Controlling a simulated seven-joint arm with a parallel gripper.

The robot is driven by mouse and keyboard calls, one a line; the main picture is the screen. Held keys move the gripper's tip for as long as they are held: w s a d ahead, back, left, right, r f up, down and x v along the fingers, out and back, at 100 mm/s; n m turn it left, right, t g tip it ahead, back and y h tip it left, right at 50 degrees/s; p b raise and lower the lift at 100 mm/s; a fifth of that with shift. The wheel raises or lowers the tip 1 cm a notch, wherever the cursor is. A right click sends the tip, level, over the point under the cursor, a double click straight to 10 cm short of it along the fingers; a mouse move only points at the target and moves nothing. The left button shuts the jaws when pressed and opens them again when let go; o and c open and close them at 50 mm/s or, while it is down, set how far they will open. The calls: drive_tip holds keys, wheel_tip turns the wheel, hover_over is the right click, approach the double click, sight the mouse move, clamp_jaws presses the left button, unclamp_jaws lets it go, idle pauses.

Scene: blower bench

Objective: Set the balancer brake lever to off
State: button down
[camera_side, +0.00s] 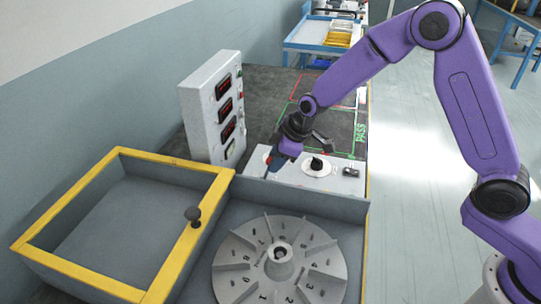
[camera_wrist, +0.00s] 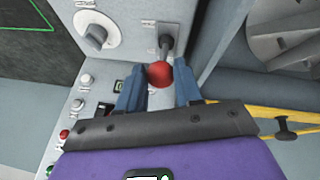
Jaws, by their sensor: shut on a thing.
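The balancer brake lever shows in the wrist view as a dark stem with a red ball knob (camera_wrist: 159,74). It stands on a light grey panel (camera_wrist: 125,57), beside a slot plate (camera_wrist: 160,28). The plate's labels are too small to read. My gripper (camera_wrist: 160,88) has its two blue fingers on either side of the knob and is shut on it. In the side view my gripper (camera_side: 271,168) reaches down to the left end of the low control panel (camera_side: 291,179). There the lever is mostly hidden by the fingers.
A round dial (camera_wrist: 97,30) sits beside the lever. A tall grey display box (camera_side: 213,110) stands left of my gripper. A bladed impeller (camera_side: 279,262) lies in a grey enclosure in front, beside an open yellow-rimmed frame (camera_side: 175,161).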

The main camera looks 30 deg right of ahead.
drive_tip(key=shift+s+d+f, duration=0.4)
drive_tip(key=shift+s+f, duration=0.1)
drive_tip(key=shift+f, duration=0.05)
drive_tip(key=c, duration=0.8)
unclamp_jaws()
drive_tip(key=shift+r, duration=0.1)
drive_tip(key=shift+w+r, duration=0.1)
drive_tip(key=shift+r, duration=0.2)
drive_tip(key=v, duration=1.7)
drive_tip(key=shift+d, duration=0.1)
drive_tip(key=shift+f, duration=0.1)
